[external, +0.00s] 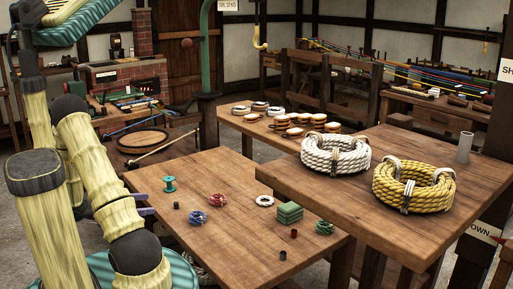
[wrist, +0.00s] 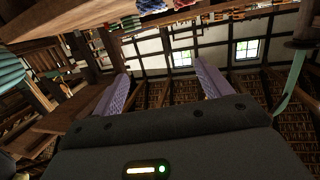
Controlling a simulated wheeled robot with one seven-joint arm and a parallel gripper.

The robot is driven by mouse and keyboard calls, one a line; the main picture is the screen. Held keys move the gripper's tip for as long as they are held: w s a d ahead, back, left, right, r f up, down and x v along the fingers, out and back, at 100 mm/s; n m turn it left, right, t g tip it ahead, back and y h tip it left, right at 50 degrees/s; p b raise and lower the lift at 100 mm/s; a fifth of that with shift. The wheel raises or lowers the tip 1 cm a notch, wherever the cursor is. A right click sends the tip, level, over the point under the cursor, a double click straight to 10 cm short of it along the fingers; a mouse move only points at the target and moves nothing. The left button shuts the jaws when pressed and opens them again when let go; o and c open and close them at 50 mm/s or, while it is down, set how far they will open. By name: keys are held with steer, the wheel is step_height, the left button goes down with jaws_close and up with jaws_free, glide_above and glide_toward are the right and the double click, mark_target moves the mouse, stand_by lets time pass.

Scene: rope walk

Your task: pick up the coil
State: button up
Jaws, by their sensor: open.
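Two large rope coils lie on the higher wooden table at the right of the external view: a white coil (external: 336,155) and a yellow coil (external: 413,187), each bound with ties. My gripper (external: 142,204) is at that table's left edge, mostly hidden behind my arm, far from the large coils. In the wrist view my gripper (wrist: 162,85) has its purple fingers wide apart with nothing between them.
The lower table (external: 190,240) also holds a teal spool (external: 169,184), a white ring (external: 265,201), a green stacked block (external: 289,212) and small dark cylinders. Several small coils lie on the table behind. A green post (external: 205,50) rises at the back.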

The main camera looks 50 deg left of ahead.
step_height(320, 180, down, 7)
steer(key=shift+r, duration=0.2)
steer(key=shift+w+a, duration=0.1)
steer(key=shift+w, duration=0.05)
glide_toward(197, 217)
steer(key=w, duration=0.2)
steer(key=w+a+f, duration=0.1)
steer(key=w, duration=0.1)
steer(key=w+f, duration=0.1)
steer(key=w, duration=0.1)
steer(key=shift+a, duration=0.2)
steer(key=x, duration=0.5)
steer(key=shift+d+b, duration=0.3)
steer(key=shift+b, duration=0.05)
